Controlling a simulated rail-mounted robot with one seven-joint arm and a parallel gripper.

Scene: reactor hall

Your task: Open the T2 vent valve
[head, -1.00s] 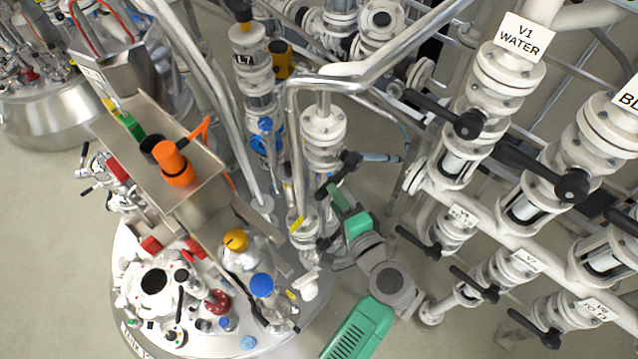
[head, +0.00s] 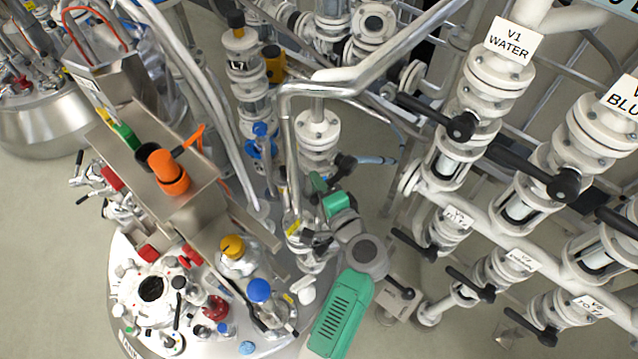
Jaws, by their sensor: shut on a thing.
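My green-and-grey arm reaches up from the bottom centre. My gripper (head: 316,240) is small and dark at the white valve column (head: 300,258) on the steel vessel lid. It appears shut on the dark handle at this column, which my fingers and wrist mostly hide. A yellow tag (head: 293,228) is on the column just left of my gripper. No T2 label is readable, and I cannot tell the handle's exact angle. Another black handle (head: 345,165) shows just above my wrist.
Bent steel pipes (head: 285,150) rise close to the left of my wrist. A valve rack labelled V1 WATER (head: 512,40) fills the right side.

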